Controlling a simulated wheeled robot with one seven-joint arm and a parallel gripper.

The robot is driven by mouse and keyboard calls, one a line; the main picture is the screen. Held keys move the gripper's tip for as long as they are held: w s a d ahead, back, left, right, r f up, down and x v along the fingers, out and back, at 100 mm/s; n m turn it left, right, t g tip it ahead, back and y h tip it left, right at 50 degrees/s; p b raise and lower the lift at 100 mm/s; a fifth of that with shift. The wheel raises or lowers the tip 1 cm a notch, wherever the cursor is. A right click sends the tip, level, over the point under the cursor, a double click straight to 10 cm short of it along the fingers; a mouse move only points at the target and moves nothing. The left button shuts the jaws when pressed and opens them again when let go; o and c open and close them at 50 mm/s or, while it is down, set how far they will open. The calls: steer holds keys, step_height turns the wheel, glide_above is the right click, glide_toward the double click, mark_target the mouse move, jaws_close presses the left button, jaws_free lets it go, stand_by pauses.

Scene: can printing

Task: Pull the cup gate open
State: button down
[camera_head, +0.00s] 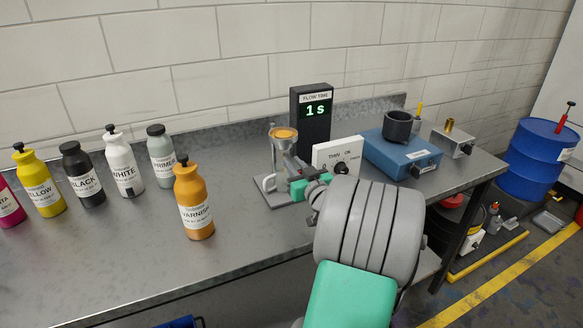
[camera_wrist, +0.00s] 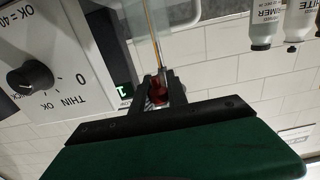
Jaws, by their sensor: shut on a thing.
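The metal flow cup (camera_head: 284,145) holds orange liquid and stands on a small stand with a flat base (camera_head: 272,200) on the bench. My gripper (camera_head: 293,168) reaches in beside the cup from the right, just below its rim. In the wrist view, my gripper (camera_wrist: 160,88) is shut on a small red knob (camera_wrist: 159,96) with a thin yellowish rod running from it. The head view hides the knob behind my gripper. A dark timer (camera_head: 312,122) behind the cup reads 1 s.
A white box with a dial (camera_head: 338,154) stands close behind my gripper; its dial (camera_wrist: 30,77) fills the left of the wrist view. A blue device (camera_head: 400,155) with a dark cup is further right. The varnish bottle (camera_head: 193,205) stands left of the cup, with several bottles beyond.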

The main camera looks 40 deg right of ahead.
mark_target(300, 172)
steer(key=c, duration=1.3)
jaws_free()
steer(key=b+v, duration=0.2)
steer(key=v, duration=0.5)
steer(key=shift+s+a, duration=0.2)
steer(key=shift+s, duration=0.2)
